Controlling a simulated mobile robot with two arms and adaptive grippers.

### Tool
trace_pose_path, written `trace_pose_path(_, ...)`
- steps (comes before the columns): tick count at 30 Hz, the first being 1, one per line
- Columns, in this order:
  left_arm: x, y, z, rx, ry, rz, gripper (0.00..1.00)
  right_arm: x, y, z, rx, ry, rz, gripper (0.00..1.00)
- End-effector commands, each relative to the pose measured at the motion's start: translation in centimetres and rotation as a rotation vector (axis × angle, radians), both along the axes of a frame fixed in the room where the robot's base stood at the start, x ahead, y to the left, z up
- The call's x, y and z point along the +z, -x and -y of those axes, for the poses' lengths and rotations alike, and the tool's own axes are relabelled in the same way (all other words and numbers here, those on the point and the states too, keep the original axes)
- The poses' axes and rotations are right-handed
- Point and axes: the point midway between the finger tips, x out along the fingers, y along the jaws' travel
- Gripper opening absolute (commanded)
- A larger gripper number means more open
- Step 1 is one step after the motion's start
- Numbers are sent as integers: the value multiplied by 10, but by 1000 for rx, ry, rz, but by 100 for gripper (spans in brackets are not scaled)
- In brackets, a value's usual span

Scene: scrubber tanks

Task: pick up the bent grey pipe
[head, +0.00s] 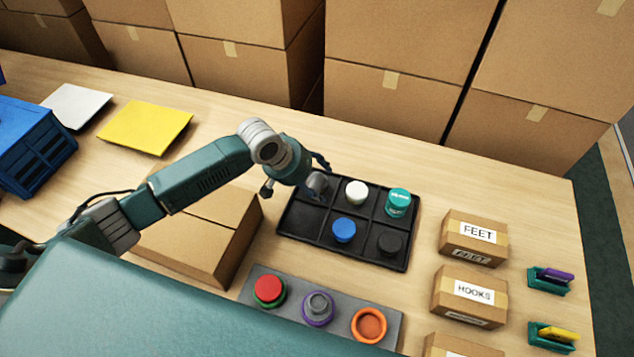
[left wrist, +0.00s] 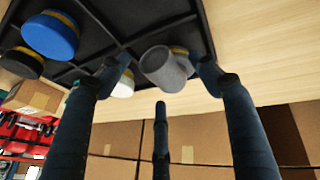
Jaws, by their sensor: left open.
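The bent grey pipe (head: 317,183) sits in the far left compartment of the black divided tray (head: 291,219). My left gripper (head: 296,178) is open over that compartment, with its fingers around the pipe's sides. In the left wrist view the grey pipe (left wrist: 163,69) shows between the spread fingertips of my left gripper (left wrist: 165,72), with a yellowish piece behind its end. I cannot tell whether either finger touches it. My wrist hides part of the pipe and tray corner in the head view. My right gripper is not in view.
The tray also holds a white piece (head: 356,192), a teal jar (head: 398,201), a blue cap (head: 344,229) and a black cap (head: 389,243). A closed cardboard box (head: 190,244) stands left. A grey strip (head: 343,311) with several coloured parts lies in front.

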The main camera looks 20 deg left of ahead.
Motion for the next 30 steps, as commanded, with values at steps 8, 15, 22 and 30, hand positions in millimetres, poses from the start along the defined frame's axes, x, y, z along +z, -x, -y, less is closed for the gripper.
trace_pose_path(8, 0, 0, 0, 0, 0, 0, 28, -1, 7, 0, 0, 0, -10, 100)
trace_pose_path(15, 0, 1, 0, 0, -1, -1, 16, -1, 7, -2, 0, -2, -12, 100)
trace_pose_path(22, 0, 1, 0, 0, -1, -3, 16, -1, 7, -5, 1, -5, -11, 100)
trace_pose_path(30, 28, -1, 0, -2, -1, 4, 15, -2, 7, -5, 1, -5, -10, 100)
